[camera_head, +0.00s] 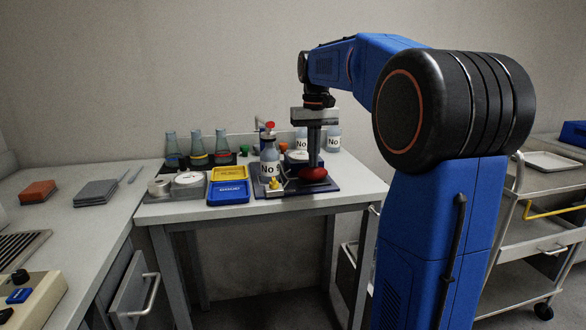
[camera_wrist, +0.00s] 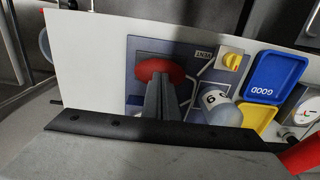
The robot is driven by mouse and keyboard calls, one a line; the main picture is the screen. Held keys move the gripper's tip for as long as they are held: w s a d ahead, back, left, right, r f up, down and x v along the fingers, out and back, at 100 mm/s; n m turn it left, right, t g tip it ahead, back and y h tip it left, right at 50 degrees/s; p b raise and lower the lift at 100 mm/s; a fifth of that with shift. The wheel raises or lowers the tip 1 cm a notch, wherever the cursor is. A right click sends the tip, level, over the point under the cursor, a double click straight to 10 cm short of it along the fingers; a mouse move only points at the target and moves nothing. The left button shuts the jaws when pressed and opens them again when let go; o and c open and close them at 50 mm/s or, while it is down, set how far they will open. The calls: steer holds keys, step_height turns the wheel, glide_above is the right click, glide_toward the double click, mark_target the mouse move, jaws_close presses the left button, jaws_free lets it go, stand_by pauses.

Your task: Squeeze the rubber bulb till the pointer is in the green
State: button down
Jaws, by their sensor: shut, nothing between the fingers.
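The red rubber bulb (camera_head: 313,173) sits on a dark base plate (camera_head: 328,188) near the table's front right. It also shows in the wrist view (camera_wrist: 158,70). My gripper (camera_head: 314,164) points straight down and is shut, its fingertips just over or on the bulb; I cannot tell if they touch it. In the wrist view the closed fingers (camera_wrist: 162,82) overlap the bulb. A yellow knob (camera_wrist: 232,60) sits on the plate beside the word VENT.
A bottle (camera_head: 270,162) stands left of my gripper, with more bottles (camera_head: 333,138) behind. Blue (camera_head: 229,192) and yellow (camera_head: 228,173) trays lie left of the plate, then another dial (camera_head: 188,178). Flasks (camera_head: 196,146) stand at the back left. A cart (camera_head: 535,200) is at the right.

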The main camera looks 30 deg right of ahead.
steer(key=shift+f, duration=0.55)
steer(key=shift+r, duration=1.3)
step_height(320, 180, up, 6)
stand_by(0.4)
steer(key=s+a+f+n+t, duration=0.1)
steer(key=s+a+f, duration=0.4)
steer(key=s+f, duration=0.3)
steer(key=s+a+f+n+t, duration=0.1)
steer(key=s+a+f+t, duration=0.1)
steer(key=s+a+f, duration=0.3)
steer(key=s+a+f+n+t, duration=0.1)
steer(key=s+a+f, duration=0.4)
steer(key=s+f, duration=0.8)
steer(key=s, duration=0.4)
steer(key=shift+s+a+t, duration=0.15)
steer(key=shift+a+t, duration=0.25)
